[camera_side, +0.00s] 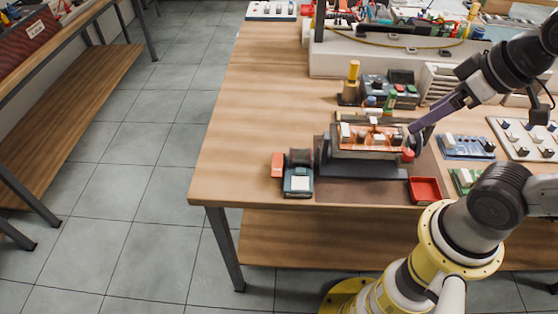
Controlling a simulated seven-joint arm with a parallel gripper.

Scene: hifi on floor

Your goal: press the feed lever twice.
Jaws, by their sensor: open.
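A dark grey machine (375,168) with an orange and white upper part (375,138) stands near the front edge of the wooden table. A small red knob (408,155) at its right end looks like the feed lever's end; the lever's arm is too small to make out. My gripper (414,128) comes in from the upper right, with long purple-grey fingers slanting down to the left. Its tips are just above the red knob, close to the machine's right end. I cannot tell whether they touch it. My gripper is open, though its finger gap is hard to see.
A red tray (425,190) lies right of the machine at the table edge. A small dark device (298,180) with an orange part stands left. Boards (467,147) lie on the right, and boxes and tools fill the back. The table's left side (250,120) is clear.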

